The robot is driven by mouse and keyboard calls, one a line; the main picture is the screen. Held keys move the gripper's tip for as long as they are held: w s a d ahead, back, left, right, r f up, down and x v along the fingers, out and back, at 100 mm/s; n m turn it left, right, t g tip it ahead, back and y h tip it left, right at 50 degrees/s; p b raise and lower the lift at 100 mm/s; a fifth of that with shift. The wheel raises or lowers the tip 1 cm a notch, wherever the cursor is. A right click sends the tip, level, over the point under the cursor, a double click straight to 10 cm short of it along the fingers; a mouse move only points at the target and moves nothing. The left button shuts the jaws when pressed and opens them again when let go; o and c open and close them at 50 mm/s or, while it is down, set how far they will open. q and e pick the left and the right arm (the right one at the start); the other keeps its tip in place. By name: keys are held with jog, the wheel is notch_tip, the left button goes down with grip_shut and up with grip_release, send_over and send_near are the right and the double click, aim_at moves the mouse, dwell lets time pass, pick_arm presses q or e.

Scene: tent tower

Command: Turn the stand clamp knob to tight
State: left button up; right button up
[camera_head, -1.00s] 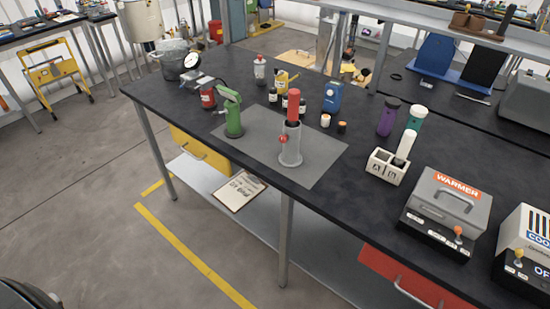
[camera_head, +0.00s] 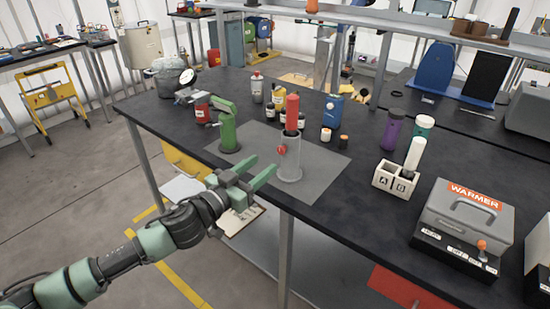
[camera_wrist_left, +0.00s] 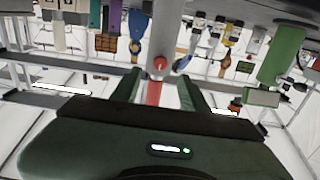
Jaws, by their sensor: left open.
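The stand (camera_head: 291,166) is a grey upright cylinder on a grey mat, with a red tube (camera_head: 292,112) standing in its top. Its small red clamp knob (camera_head: 281,150) sticks out of the left side. My left gripper (camera_head: 263,166) is open and empty, its fingers pointing at the stand from the table's front edge. It appears apart from the knob. In the left wrist view, which looks upside down, the knob (camera_wrist_left: 160,63) lies just beyond and between the open fingers (camera_wrist_left: 158,88). I cannot read any tightness mark. My right gripper is not in view.
A green device (camera_head: 229,133) stands left of the stand on the mat (camera_head: 322,172). Several small bottles and a blue device (camera_head: 331,111) stand behind. A white A/B holder (camera_head: 394,179) and the warmer (camera_head: 467,213) are to the right. The mat's front right is clear.

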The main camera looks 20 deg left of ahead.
aim_at(280, 152)
pick_arm(q)
jog(key=p+x, duration=0.1)
jog(key=x, duration=0.6)
jog(key=shift+f, duration=0.15)
grip_shut()
